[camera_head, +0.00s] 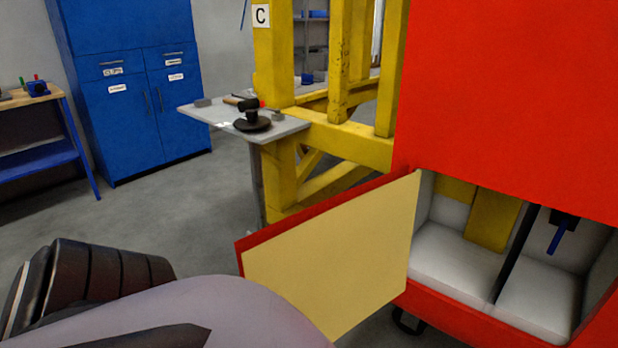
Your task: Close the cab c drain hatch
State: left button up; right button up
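The drain hatch door (335,255) stands swung open, its cream inner face towards me and a red outer edge along its top. It joins the red cab body (510,90) at the left side of the opening. The open compartment (455,262) shows a pale interior with a dark upright divider, a yellow part and a blue handle (557,238). My arm fills the lower left, close to the door's lower left corner; whether it touches the door cannot be told. Neither gripper's fingers are visible.
A yellow frame (345,145) marked C stands behind the door. A grey side table (197,113) with a black tool (252,115) adjoins it. A blue cabinet (130,95) and a workbench (40,150) stand at the back left. Grey floor (185,210) is free between them.

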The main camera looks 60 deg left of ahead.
aim_at(338, 260)
jog(key=k+j, duration=0.2)
jog(key=k+j+u, duration=0.1)
jog(key=j, duration=0.3)
jog(key=k+j, duration=0.1)
jog(key=j, duration=0.65)
